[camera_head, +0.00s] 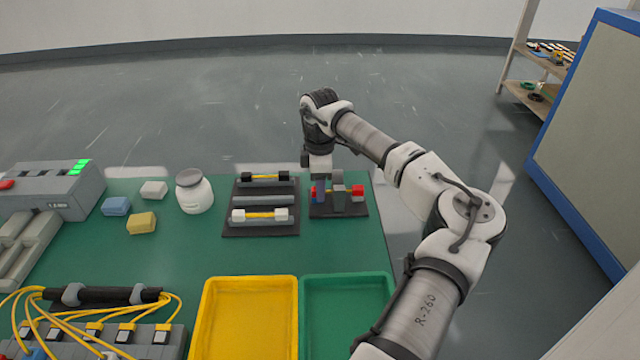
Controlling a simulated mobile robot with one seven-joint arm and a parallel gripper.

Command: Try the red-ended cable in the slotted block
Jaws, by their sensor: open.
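The slotted block (338,187), grey and upright, stands on a dark base plate at the right of the green table. The red-ended cable lies across it; its right red end (357,192) shows to the right of the block, with a bit of yellow beside it. Something red and blue (320,190) shows on the left side, partly covered by my gripper. My gripper (320,178) points down over that left side and is open. Whether its fingers touch the cable end, and how deep the cable sits in the slot, I cannot tell.
A dark rack (261,230) left of the block holds a black-ended cable (268,177) and a white-ended cable (260,215). A white jar (194,192) stands left of it. A yellow tray (206,320) and green tray (345,277) sit empty in front.

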